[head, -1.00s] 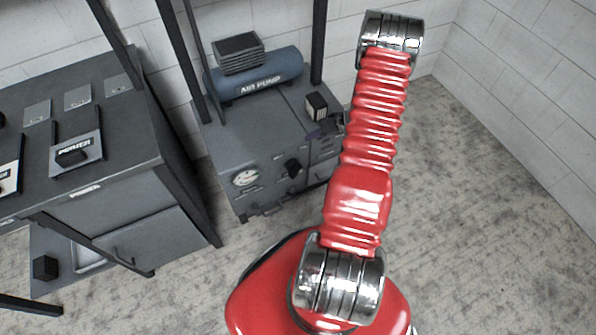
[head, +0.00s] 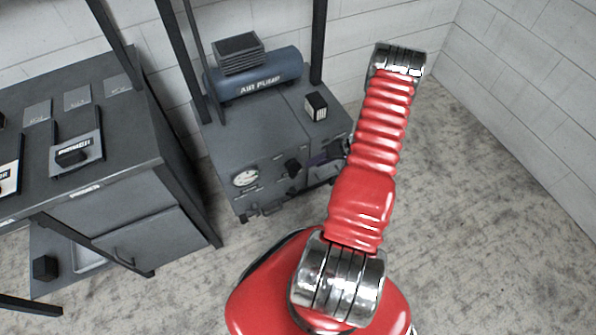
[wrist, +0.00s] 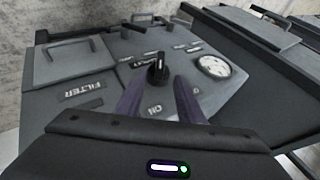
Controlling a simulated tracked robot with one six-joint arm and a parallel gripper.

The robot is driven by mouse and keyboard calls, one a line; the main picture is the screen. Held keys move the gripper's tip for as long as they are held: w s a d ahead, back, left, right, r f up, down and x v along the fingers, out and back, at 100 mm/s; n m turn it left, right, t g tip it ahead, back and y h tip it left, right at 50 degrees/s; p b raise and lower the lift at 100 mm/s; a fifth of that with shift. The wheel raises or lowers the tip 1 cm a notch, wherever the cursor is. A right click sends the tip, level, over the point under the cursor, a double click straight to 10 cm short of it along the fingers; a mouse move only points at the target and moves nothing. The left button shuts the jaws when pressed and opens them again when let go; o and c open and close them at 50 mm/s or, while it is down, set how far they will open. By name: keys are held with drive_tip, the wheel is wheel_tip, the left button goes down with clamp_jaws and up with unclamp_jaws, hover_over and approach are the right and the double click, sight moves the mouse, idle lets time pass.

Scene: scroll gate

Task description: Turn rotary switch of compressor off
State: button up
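The compressor (head: 225,140) is a grey cabinet carrying a blue AIR PUMP tank (head: 262,80). Its black rotary switch (head: 293,167) sits on the front panel, right of a round white gauge (head: 245,177). In the wrist view the switch (wrist: 157,70) has a pale line on its handle, which points roughly up in the picture. My gripper (wrist: 159,92) is open, with its two purple fingers apart below and to either side of the switch; I cannot tell if they touch it.
A grey workbench (head: 125,140) with a POWER switch (head: 73,157) stands at the left. A small dark box (head: 316,106) sits on the cabinet top. Dark posts rise beside the tank. The floor at the right is clear.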

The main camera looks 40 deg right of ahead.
sight(298, 171)
drive_tip(key=x, duration=1.2)
drive_tip(key=shift+w, duration=0.1)
drive_tip(key=shift+c, duration=0.3)
clamp_jaws()
drive_tip(key=shift+d, duration=0.3)
drive_tip(key=shift+a, duration=0.15)
